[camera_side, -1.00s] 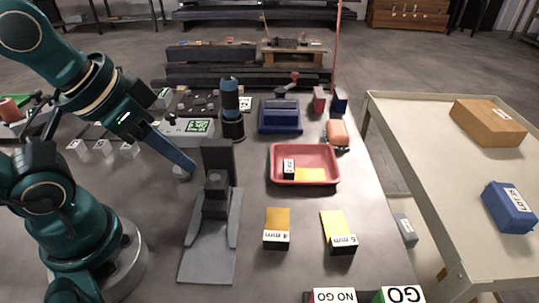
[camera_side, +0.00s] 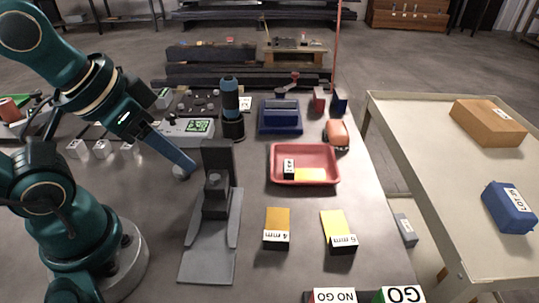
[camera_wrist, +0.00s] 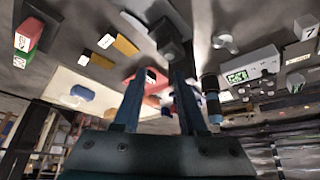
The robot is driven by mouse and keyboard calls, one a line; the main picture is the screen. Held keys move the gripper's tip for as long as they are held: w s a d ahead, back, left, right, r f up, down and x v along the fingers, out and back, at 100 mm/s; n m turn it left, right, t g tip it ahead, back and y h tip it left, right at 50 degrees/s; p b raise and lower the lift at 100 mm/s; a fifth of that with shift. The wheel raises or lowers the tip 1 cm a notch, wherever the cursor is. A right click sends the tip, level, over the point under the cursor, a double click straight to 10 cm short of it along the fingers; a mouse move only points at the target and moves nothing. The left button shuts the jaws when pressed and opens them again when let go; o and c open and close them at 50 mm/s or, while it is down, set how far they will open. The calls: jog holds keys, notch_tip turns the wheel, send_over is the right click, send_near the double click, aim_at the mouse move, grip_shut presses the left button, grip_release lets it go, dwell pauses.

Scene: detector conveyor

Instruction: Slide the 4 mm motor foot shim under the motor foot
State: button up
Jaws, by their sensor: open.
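The 4 mm shim (camera_side: 277,219) is a yellow plate with a labelled black-and-white end block. It lies flat on the bench, right of a grey base (camera_side: 208,262) carrying a dark upright block, which seems to be the motor-foot fixture. In the wrist view, the shim (camera_wrist: 126,46) shows at upper left and the dark fixture (camera_wrist: 170,32) at upper centre. My gripper (camera_side: 188,170) is at the fixture's far left, above the bench and apart from the shim. In the wrist view, its two fingers (camera_wrist: 158,92) are spread with nothing held. The gap under the foot cannot be made out.
A similar yellow shim (camera_side: 334,226) lies to the right. A red tray (camera_side: 305,149) behind holds another labelled yellow piece. A blue-black cylinder (camera_side: 231,105) stands behind the fixture. NO GO and GO blocks (camera_side: 398,294) are at the front edge. Bench between fixture and shim is clear.

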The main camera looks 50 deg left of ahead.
jog(key=o, duration=0.4)
jog(key=shift+c, duration=0.2)
jog(key=m+g, duration=0.6)
jog(key=m, duration=0.4)
send_over(276, 236)
notch_tip(276, 236, down, 10)
jog(key=shift+r, duration=0.25)
jog(key=shift+f, duration=2.5)
